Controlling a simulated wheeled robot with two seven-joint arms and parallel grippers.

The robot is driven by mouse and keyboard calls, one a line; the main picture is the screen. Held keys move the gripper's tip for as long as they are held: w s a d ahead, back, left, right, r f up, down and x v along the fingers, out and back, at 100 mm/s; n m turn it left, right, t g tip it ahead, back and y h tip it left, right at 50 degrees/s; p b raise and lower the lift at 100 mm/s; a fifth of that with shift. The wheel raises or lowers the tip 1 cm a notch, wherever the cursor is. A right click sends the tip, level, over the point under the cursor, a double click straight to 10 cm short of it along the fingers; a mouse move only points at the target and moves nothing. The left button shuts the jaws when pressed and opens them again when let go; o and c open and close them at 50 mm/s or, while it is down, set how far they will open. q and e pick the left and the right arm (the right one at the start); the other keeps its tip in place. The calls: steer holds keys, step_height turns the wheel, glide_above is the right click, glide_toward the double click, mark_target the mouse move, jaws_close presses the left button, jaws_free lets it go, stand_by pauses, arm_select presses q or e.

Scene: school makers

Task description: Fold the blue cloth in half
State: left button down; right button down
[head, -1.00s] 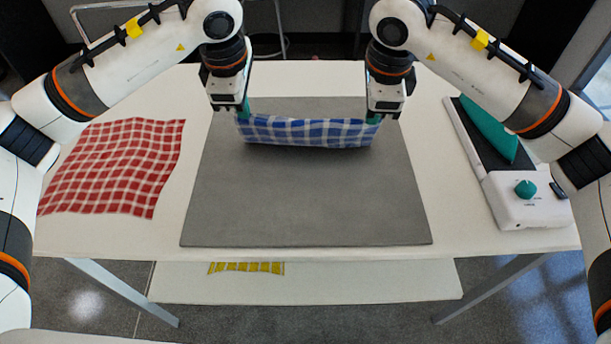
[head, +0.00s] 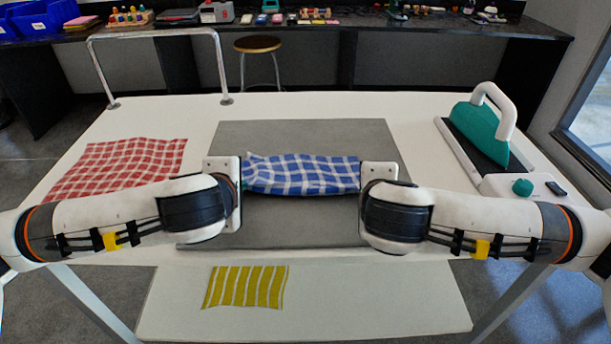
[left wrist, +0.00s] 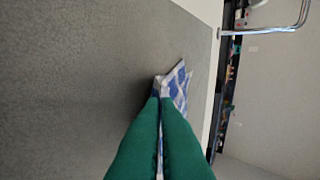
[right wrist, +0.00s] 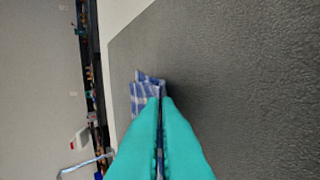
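The blue-and-white checked cloth (head: 303,174) stretches between my two grippers over the grey mat (head: 300,138). Its far edge rises in a soft bulge at the left, and its lower edge hangs or lies close to the mat; I cannot tell whether it touches. My left gripper (left wrist: 166,97) is shut on one corner, with cloth (left wrist: 180,84) showing beyond the fingertips. My right gripper (right wrist: 160,99) is shut on the other end, with cloth (right wrist: 143,92) beside its tips. In the head view the hands hide the fingers almost wholly.
A red checked cloth (head: 122,166) lies left on the white table (head: 330,103). A teal iron-like press (head: 478,130) with a white control box (head: 520,186) stands right. A yellow striped cloth (head: 246,287) lies on a lower shelf (head: 370,300). A metal rail (head: 155,34) rises at the back left.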

steer(key=shift+f, duration=0.1)
arm_select(q)
steer(key=c, duration=2)
jaws_free()
arm_select(e)
steer(key=c, duration=2)
jaws_free()
arm_select(q)
steer(key=o, duration=0.7)
arm_select(e)
steer(key=o, duration=0.7)
arm_select(q)
steer(key=s+r, duration=0.2)
steer(key=r, duration=0.1)
steer(key=s+r, duration=0.2)
steer(key=r, duration=0.1)
steer(key=s+r, duration=0.2)
steer(key=r, duration=0.1)
arm_select(e)
steer(key=s+r, duration=0.2)
steer(key=r, duration=0.1)
steer(key=s+r, duration=0.2)
steer(key=r, duration=0.1)
steer(key=s+r, duration=0.2)
steer(key=r, duration=0.1)
